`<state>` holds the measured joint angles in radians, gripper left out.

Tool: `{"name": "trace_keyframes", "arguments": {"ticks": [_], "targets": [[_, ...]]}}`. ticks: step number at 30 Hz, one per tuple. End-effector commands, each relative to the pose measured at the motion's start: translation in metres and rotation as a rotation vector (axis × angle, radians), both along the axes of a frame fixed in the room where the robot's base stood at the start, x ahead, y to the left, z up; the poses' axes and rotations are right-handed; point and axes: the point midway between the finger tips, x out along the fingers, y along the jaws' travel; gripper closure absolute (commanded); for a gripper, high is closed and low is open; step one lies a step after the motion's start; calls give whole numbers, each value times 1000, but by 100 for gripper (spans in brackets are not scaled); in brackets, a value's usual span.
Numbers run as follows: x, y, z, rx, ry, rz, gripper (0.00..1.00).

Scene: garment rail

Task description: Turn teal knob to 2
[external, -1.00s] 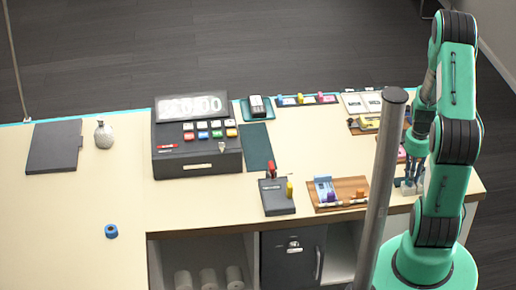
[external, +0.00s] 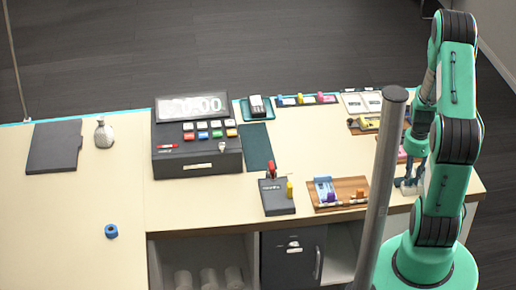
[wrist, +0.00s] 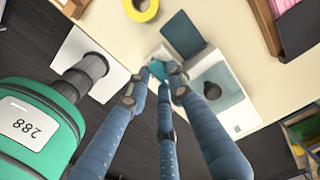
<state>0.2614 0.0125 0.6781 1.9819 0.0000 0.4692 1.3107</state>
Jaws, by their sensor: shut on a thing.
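The teal knob (wrist: 160,70) shows in the wrist view as a small teal piece between my fingertips, on a white device (wrist: 235,118). My gripper (wrist: 163,76) is shut on the knob, and its blue-grey fingers cover much of it. I cannot read any number or mark around the knob. In the external view my gripper (external: 408,188) is low over the right end of the counter, partly hidden by my arm. The knob cannot be made out there.
A yellow tape roll (wrist: 140,8) and a dark teal panel (wrist: 183,33) are near the device. A wooden tray (external: 348,187), a grey box (external: 277,203) and a cash register (external: 196,158) stand to the left. A grey pole (external: 382,190) rises in front.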

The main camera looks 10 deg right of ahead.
Motion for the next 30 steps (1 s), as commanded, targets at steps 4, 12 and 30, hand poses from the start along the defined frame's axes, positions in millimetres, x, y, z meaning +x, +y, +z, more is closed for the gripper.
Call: {"name": "trace_keyframes", "arguments": {"ticks": [4, 12, 30], "targets": [[1, 0, 1, 0, -2, 0, 100], [1, 0, 1, 0, -2, 1, 59], [1, 0, 22, -1, -3, 1, 59]]}}
